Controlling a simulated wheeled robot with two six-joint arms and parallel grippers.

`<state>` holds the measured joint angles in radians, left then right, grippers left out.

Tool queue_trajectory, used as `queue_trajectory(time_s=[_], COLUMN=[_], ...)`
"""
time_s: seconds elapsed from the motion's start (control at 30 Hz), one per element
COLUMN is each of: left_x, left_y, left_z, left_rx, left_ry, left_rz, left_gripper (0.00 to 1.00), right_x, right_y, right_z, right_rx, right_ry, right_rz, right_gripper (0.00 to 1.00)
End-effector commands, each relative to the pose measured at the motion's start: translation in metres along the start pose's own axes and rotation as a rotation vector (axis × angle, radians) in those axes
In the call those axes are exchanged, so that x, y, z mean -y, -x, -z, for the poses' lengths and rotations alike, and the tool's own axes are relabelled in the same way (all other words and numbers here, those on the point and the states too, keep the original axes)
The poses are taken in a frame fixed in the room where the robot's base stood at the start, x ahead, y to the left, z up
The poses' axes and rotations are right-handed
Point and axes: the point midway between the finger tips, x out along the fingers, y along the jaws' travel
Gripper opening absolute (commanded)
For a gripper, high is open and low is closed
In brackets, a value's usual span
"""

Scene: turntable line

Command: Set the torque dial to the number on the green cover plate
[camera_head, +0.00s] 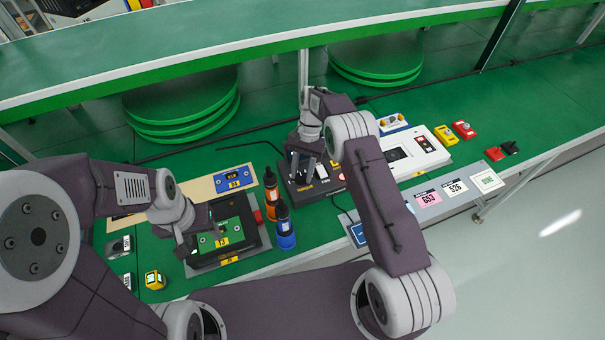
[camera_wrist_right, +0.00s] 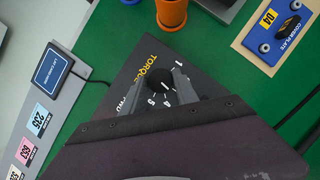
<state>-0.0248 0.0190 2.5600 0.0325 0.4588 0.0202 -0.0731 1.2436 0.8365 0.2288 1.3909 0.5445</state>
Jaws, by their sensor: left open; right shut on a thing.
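The torque dial (camera_wrist_right: 160,80) is a dark round knob on a black box (camera_wrist_right: 132,75) lettered TORQUE; a few printed numbers show around it, others are covered. My right gripper (camera_wrist_right: 168,88) is shut on the dial; it hides the setting. In the head view this gripper (camera_head: 305,168) is over the black box (camera_head: 318,190). The green cover plate (camera_head: 232,230) lies in a black fixture at the left, with a yellow label (camera_head: 222,242) too small to read surely. My left gripper (camera_head: 190,245) is open at that fixture's left side, partly hidden by its own arm.
Orange (camera_head: 271,190) and blue (camera_head: 285,230) bottles stand between the fixture and the torque box. A blue cover plate (camera_head: 234,179) lies on a beige board behind the fixture. A white device (camera_head: 415,155) is at the right. Number cards (camera_head: 428,197) lie along the front edge.

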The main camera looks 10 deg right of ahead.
Motion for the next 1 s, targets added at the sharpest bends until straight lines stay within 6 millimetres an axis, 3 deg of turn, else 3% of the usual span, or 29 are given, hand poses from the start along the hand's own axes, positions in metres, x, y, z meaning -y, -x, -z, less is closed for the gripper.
queue_trajectory(time_s=[0.33,0.87,0.9,0.93,1.0], left_x=[0.0001,0.0001,0.0001,0.0001,0.0001], left_y=[-0.0052,-0.0055,-0.0055,-0.0055,-0.0055], left_z=[-0.0006,-0.0006,-0.0006,-0.0006,-0.0006], left_rx=[0.000,0.000,0.000,0.000,0.000], left_ry=[0.000,0.000,0.000,0.000,0.000], left_rz=[0.000,0.000,0.000,0.000,0.000], left_gripper=[0.54,0.54,0.54,0.54,0.54], right_x=[0.0012,0.0012,0.0012,0.0012,0.0011], right_y=[0.0004,0.0006,0.0006,0.0006,0.0005], right_z=[0.0001,-0.0001,0.0000,-0.0001,-0.0001], right_rx=[-0.001,-0.001,-0.001,-0.001,-0.001], right_ry=[0.107,0.123,0.123,0.123,0.123], right_rz=[-0.043,-0.050,-0.050,-0.050,-0.050], right_gripper=[0.00,0.00,0.47,0.55,0.56])
